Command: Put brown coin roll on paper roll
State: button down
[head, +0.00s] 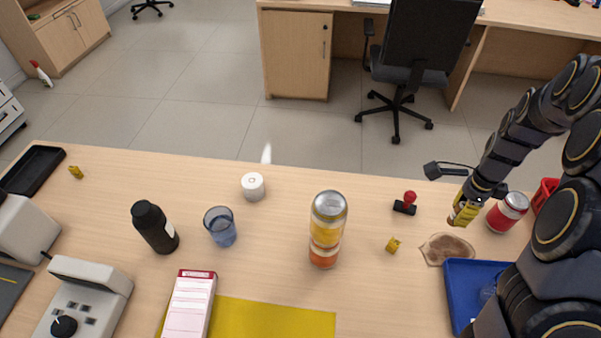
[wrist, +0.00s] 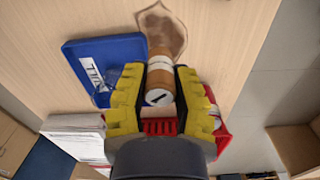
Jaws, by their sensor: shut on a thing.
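The brown coin roll (wrist: 160,79) sits between the yellow fingers of my gripper (wrist: 159,90) in the wrist view. It is a short brown cylinder with a pale band and a pale end with a dark mark. My gripper is shut on it. In the head view my gripper (head: 463,212) is at the right side of the counter, by the red can, and I cannot clearly make out the coin roll there. The paper roll (head: 253,187) is a small white roll standing upright near the counter's far edge, well left of my gripper. Its top is bare.
Between them stand a red stamp (head: 405,203), a small yellow item (head: 393,244) and a tall stack of cans (head: 327,228). A blue cup (head: 220,227) and black bottle (head: 154,227) are left. A blue tray (head: 460,300), brown patch (head: 447,249) and red can (head: 507,212) are right.

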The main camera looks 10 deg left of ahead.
jog(key=a+r+n, duration=0.3)
jog(key=a+n, duration=0.3)
jog(key=a, duration=1.3)
jog(key=a+r+n, duration=0.3)
jog(key=a+n, duration=0.2)
jog(key=a, duration=1.5)
send_over(252, 180)
jog(key=f, duration=0.9)
jog(key=shift+s+d, duration=0.2)
jog(key=shift+s, duration=0.1)
jog(key=shift+w+a+f, duration=0.2)
jog(key=shift+w+f, duration=0.05)
jog(key=shift+f, duration=1.7)
